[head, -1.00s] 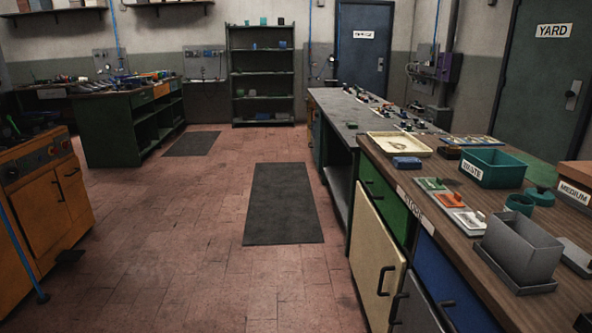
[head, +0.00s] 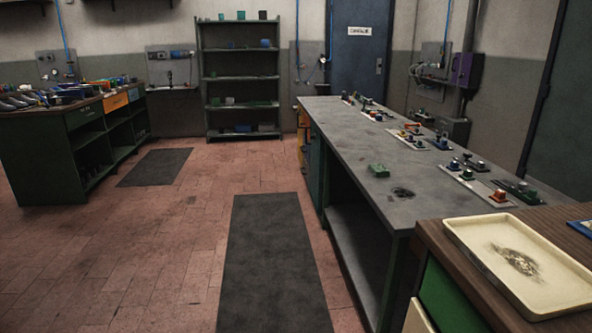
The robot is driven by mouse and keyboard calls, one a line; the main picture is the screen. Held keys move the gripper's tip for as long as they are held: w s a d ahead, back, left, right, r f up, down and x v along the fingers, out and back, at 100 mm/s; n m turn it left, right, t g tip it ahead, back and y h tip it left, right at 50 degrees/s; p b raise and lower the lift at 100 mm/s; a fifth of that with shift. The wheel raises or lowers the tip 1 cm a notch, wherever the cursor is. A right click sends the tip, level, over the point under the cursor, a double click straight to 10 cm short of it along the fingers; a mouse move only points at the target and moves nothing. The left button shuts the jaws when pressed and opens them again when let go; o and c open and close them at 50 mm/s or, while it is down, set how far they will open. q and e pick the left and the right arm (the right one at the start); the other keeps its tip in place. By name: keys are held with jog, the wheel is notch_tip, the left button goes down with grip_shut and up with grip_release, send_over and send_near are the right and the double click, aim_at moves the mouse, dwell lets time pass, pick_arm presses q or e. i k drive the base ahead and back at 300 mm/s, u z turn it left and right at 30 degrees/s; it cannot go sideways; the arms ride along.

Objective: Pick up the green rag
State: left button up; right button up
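A small green item (head: 378,170) lies on the grey bench top (head: 345,140), near its left edge. It looks like a folded rag, but it is too small to be sure. A dark patch or lump (head: 402,193) lies on the bench a little nearer to me. Neither of my grippers is in view.
A cream tray (head: 520,262) with a dark stain sits on the brown counter at the near right. Several control panels (head: 470,180) line the bench's right side. Dark mats (head: 270,260) lie on the open tiled floor left of the bench. A green workbench (head: 50,160) stands at the left.

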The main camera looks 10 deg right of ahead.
aim_at(379, 170)
jog(key=i, duration=3.3)
jog(key=z, duration=1.35)
